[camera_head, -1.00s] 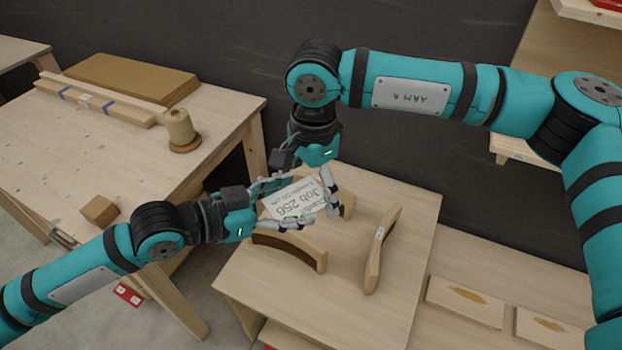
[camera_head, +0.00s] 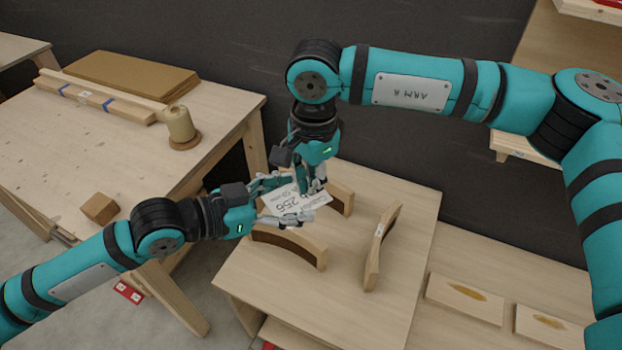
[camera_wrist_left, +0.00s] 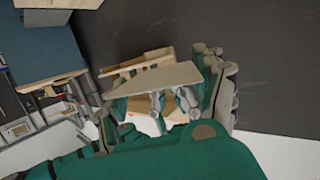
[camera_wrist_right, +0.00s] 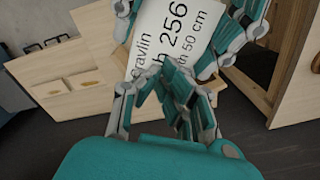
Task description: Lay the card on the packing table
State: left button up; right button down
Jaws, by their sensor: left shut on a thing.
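The white printed card (camera_head: 288,202) reads "256" and is held above the small wooden table in the head view. My left gripper (camera_head: 290,205) is shut on the card. My right gripper (camera_head: 312,187) is close over the card's far side; whether its fingers grip the card is unclear. The card (camera_wrist_right: 170,35) also fills the top middle of the right wrist view, with fingers around it. The likely packing table (camera_head: 60,160) stands at the left of the head view, with a wide bare top.
On the left table are brown sheets (camera_head: 130,78), strapped wooden strips (camera_head: 95,101), a twine spool (camera_head: 180,125) and a small wooden block (camera_head: 99,208). Curved wooden pieces (camera_head: 384,245) stand on the small table (camera_head: 345,310) under my grippers. A red-and-white item (camera_head: 128,291) lies on the floor.

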pick_arm(q)
jog(key=o, duration=1)
jog(key=shift+s+a+r, duration=0.1)
